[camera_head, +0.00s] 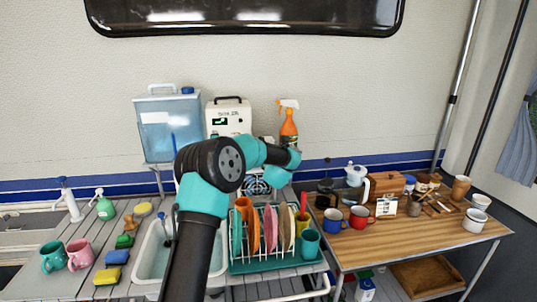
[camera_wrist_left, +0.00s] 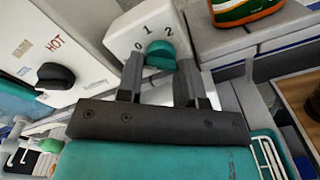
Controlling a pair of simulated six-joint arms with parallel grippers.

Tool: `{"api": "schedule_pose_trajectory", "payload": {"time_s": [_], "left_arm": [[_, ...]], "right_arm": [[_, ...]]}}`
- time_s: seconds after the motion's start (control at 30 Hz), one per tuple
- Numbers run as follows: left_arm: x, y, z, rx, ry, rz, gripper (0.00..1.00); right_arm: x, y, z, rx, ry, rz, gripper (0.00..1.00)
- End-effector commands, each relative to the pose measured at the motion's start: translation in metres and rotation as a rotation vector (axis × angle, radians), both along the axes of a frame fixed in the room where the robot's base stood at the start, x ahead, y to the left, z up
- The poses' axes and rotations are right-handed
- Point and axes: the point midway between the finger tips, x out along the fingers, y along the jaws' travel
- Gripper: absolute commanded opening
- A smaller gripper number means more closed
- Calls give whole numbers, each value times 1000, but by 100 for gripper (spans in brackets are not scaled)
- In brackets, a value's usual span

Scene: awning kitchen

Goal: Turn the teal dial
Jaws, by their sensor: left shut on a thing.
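The teal dial (camera_wrist_left: 160,52) is on a white box (camera_wrist_left: 122,35) marked 0, 1 and 2 around it, at the top of the left wrist view. My left gripper (camera_wrist_left: 160,70) has one finger on each side of the dial and is shut on it. Which number the dial points to is hard to tell. In the head view my arm reaches toward the white boiler unit (camera_head: 229,119) by the wall, and the arm hides the gripper and dial. My right gripper is in neither view.
A black knob (camera_wrist_left: 55,76) marked HOT is left of the dial. A water container (camera_head: 168,130) and an orange spray bottle (camera_head: 288,127) flank the boiler. A dish rack (camera_head: 272,264) with plates stands in front, and mugs sit on the wooden table (camera_head: 405,240).

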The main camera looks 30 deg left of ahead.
Motion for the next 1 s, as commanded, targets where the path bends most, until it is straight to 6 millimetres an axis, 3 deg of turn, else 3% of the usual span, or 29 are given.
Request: {"api": "schedule_pose_trajectory", "payload": {"time_s": [0.3,0.8,0.83,1.0], "left_arm": [[0,-1,-1,-106,-90,-1,10],[0,-1,-1,-123,-104,0,10],[0,-1,-1,-123,-104,0,37],[0,-1,0,-121,-104,0,53]], "right_arm": [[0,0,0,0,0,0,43],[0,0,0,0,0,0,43],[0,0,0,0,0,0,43],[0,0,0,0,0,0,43]]}}
